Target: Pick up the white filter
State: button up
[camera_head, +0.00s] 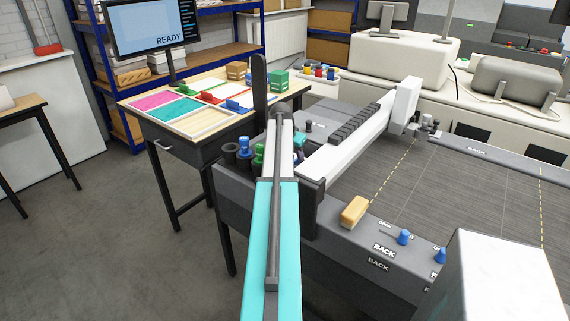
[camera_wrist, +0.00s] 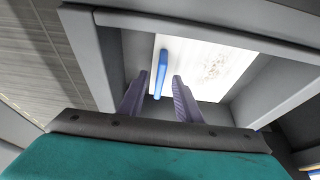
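The white filter (camera_wrist: 208,72) shows in the wrist view as a white panel with brownish specks, set inside a grey frame. A blue bar handle (camera_wrist: 161,70) stands out on its left part. My gripper (camera_wrist: 159,78) is open, with its two dark purple fingers apart on either side of the handle's line. I see gaps between the handle and both fingers; how far they are from it in depth I cannot tell. In the head view my teal arm reaches forward, and I cannot make out the fingers or this filter there.
Grey frame walls (camera_wrist: 112,60) surround the filter closely. In the head view, a wooden-topped table (camera_head: 150,112) with coloured panels stands at the left. A large grey flatbed machine (camera_head: 460,190) fills the right, with a tan block (camera_head: 354,212) on its edge. Floor at left is clear.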

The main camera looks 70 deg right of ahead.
dwell(0.4)
grip_shut()
dwell(1.3)
